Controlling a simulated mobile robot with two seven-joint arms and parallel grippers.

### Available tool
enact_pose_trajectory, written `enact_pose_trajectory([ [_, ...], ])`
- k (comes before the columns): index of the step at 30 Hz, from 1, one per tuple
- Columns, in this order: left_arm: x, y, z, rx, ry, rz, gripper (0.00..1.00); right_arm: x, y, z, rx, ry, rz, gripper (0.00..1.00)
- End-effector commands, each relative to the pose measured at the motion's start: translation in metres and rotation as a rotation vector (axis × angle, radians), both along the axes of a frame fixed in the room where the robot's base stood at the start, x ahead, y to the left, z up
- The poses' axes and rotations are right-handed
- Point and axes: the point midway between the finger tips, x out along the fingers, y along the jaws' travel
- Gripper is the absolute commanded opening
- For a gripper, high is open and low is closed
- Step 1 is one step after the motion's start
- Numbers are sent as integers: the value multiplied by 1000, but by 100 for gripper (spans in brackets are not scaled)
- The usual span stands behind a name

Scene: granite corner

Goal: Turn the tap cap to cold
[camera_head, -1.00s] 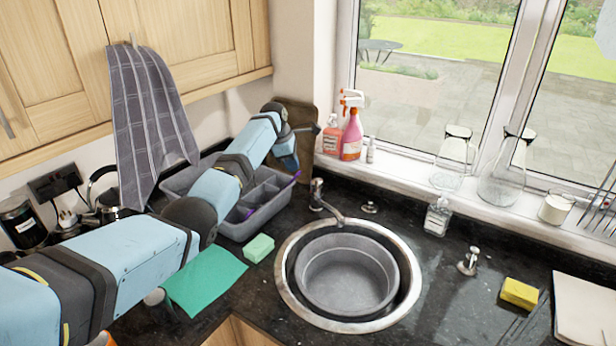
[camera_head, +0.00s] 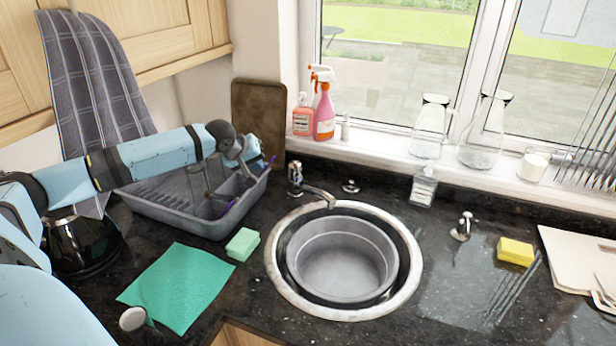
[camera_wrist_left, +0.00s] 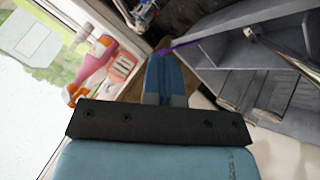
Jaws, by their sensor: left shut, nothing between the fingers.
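The chrome tap (camera_head: 296,180) stands at the back left of the round sink, its spout reaching right over the rim. Its cap (camera_head: 295,167) is the small top part; its setting is too small to read. My left gripper (camera_head: 258,164) is left of the tap, by the back right corner of the grey caddy, apart from the tap. In the left wrist view its blue fingers (camera_wrist_left: 165,78) are shut and empty. A chrome piece, perhaps the tap, shows at that view's top edge. My right gripper is not in view.
The grey caddy (camera_head: 180,222) lies under my left forearm. A brown board (camera_head: 260,105) leans behind it. A pink spray bottle (camera_head: 324,115) and a soap bottle (camera_head: 303,118) stand on the sill. A green sponge (camera_head: 242,244) lies before the tap; the sink (camera_head: 345,260) is empty.

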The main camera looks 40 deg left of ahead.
Motion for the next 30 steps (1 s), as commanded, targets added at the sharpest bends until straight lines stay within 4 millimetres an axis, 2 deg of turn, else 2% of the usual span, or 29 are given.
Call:
enact_pose_trajectory([
  [3,-7,-7,-3,16,5,-39,0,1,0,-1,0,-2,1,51],
  [8,0,-8,-11,14,3,-43,0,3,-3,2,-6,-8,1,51],
  [21,58,-7,-78,14,4,-40,0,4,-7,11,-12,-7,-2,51],
  [24,72,-17,-72,15,1,-42,0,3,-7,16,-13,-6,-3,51],
  [30,85,-28,-71,16,5,-41,0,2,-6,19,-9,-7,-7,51],
])
